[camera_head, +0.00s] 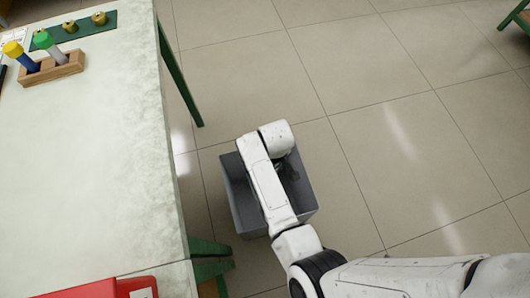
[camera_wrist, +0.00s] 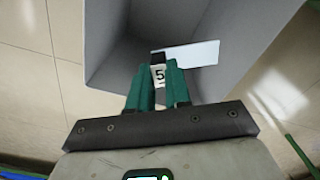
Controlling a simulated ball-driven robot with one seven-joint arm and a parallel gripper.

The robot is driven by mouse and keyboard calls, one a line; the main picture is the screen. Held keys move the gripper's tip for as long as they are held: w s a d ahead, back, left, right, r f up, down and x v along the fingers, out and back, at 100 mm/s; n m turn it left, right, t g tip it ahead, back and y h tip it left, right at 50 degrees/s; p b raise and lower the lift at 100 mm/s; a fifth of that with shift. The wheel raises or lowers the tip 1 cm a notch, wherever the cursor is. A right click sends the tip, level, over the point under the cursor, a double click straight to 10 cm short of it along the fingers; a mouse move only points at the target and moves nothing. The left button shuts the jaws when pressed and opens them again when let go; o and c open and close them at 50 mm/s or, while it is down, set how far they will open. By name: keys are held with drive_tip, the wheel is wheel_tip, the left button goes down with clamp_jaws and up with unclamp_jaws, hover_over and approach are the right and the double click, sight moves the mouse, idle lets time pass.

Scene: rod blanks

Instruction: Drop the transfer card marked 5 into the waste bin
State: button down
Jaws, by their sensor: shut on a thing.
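The card marked 5 (camera_wrist: 159,76) is between the green fingertips of my gripper (camera_wrist: 156,84) in the wrist view. In the head view the bin (camera_head: 238,200) stands on the floor, partly covered by my arm, which hides the card.
A pale table (camera_head: 90,170) with green legs is left of the bin. It bears a wooden holder (camera_head: 52,69) with coloured-capped rods, a green mat (camera_head: 75,33) with brass pieces, and a red box (camera_head: 95,289) at the near edge.

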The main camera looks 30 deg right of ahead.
drive_tip(key=shift+f+b, duration=2.15)
drive_tip(key=shift+f, duration=0.65)
drive_tip(key=c, duration=1)
unclamp_jaws()
drive_tip(key=shift+r, duration=0.1)
wheel_tip(320, 180, up, 11)
drive_tip(key=p, duration=0.3)
